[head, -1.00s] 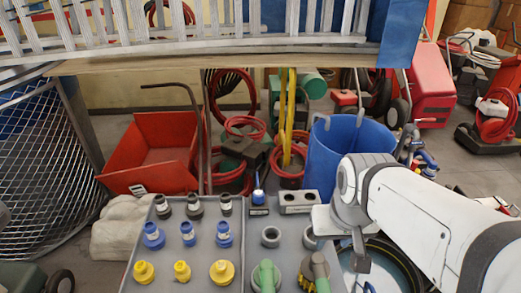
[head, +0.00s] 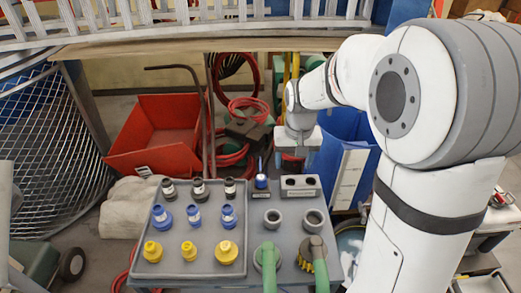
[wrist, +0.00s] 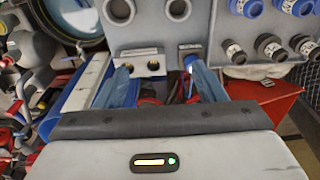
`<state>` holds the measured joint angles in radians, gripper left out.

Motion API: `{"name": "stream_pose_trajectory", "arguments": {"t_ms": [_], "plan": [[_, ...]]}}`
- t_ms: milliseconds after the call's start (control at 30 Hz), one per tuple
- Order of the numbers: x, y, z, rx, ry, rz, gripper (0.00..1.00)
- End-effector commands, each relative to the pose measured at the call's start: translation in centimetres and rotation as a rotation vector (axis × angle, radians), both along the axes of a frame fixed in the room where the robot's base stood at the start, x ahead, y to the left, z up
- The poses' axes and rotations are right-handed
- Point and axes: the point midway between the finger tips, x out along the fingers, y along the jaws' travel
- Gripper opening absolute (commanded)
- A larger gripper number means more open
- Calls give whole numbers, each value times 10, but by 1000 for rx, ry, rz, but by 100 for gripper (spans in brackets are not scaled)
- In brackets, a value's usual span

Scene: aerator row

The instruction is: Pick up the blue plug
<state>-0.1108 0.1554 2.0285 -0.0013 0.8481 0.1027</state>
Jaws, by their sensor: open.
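A small upright blue plug (head: 261,181) stands in a dark holder at the back of the grey bench. It also shows in the wrist view (wrist: 190,61), just beyond the right finger and partly covered by its tip. Several blue ribbed plugs (head: 193,215) stand in the middle row of the grey tray (head: 172,262), and some show at the top right of the wrist view (wrist: 297,7). My gripper (head: 291,163) is open and empty behind the bench's back edge, a little right of the small plug.
A grey two-hole block (head: 300,187) stands beside the small plug's holder. Dark plugs (head: 199,188) and yellow plugs (head: 190,251) share the tray. Grey rings (head: 272,218) and green-handled parts (head: 267,262) stand at the front right. A blue bin (head: 350,160) is behind.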

Motion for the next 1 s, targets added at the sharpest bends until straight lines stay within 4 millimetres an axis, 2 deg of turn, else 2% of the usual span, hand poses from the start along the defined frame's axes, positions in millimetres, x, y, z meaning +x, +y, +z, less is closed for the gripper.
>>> {"name": "stream_pose_trajectory", "arguments": {"t_ms": [33,200,400,600,1000], "plan": [[19,8,-7,-1,18,3,64],[75,33,-46,-4,56,2,64],[119,59,-99,-8,90,1,64],[137,72,-130,-11,107,-1,64],[136,78,-173,-12,112,-2,64]]}}
